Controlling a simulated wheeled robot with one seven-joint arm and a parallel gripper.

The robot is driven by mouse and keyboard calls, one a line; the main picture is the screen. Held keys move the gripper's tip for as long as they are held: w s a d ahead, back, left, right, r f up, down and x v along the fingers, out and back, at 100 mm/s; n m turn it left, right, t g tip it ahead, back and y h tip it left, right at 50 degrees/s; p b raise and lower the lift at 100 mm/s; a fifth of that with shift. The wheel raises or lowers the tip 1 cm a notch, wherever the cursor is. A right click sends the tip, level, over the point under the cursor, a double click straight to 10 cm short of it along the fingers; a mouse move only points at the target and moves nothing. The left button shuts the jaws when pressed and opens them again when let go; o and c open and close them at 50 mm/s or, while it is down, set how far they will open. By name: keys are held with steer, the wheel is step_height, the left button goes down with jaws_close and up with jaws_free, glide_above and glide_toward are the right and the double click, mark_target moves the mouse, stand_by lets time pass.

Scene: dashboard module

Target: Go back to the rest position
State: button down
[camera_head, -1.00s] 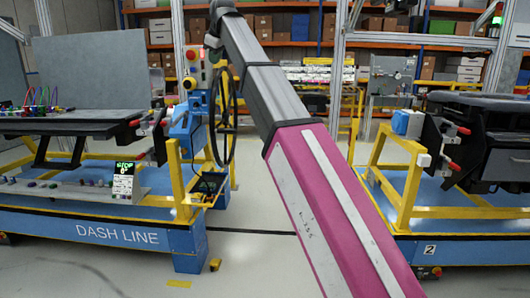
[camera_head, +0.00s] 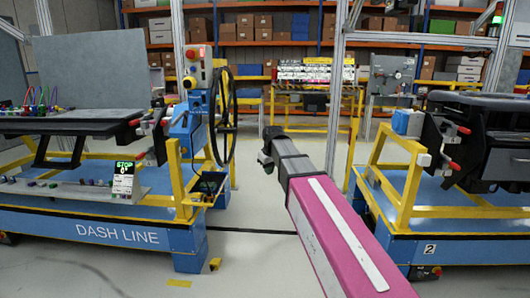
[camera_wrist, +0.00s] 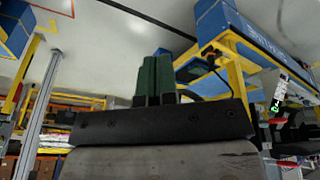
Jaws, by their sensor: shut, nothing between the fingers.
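My arm reaches forward between the two work stands, its magenta link low in the head view. My gripper (camera_head: 266,162) is a small dark shape at the far end of the arm, over open floor right of the black steering wheel (camera_head: 224,115). In the wrist view, my gripper (camera_wrist: 158,80) shows two green fingers side by side, shut with nothing between them. The wrist picture looks turned over, with the blue stand's lettering upside down.
The blue and yellow DASH LINE stand (camera_head: 100,231) is on the left, with a dark panel (camera_head: 75,122) on top. A second stand (camera_head: 465,220) with a dashboard is on the right. Grey floor (camera_head: 255,205) lies between them. Shelves with boxes (camera_head: 270,45) fill the back.

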steer(key=s+d+f+m+g, duration=0.1)
steer(key=s+d+f+m, duration=0.1)
steer(key=s+d+f, duration=0.3)
steer(key=s+d+f+m+g, duration=0.1)
steer(key=s+d+f+m, duration=0.1)
steer(key=s+d+f, duration=0.4)
steer(key=s+d+f+m+g+h, duration=0.1)
steer(key=s+d+f+m, duration=0.1)
steer(key=s+d+f, duration=0.4)
steer(key=s+f, duration=0.5)
steer(key=f, duration=0.6)
steer(key=shift+s+d+f+m, duration=0.2)
steer(key=shift+s+f+m, duration=0.05)
steer(key=shift+s+m, duration=0.15)
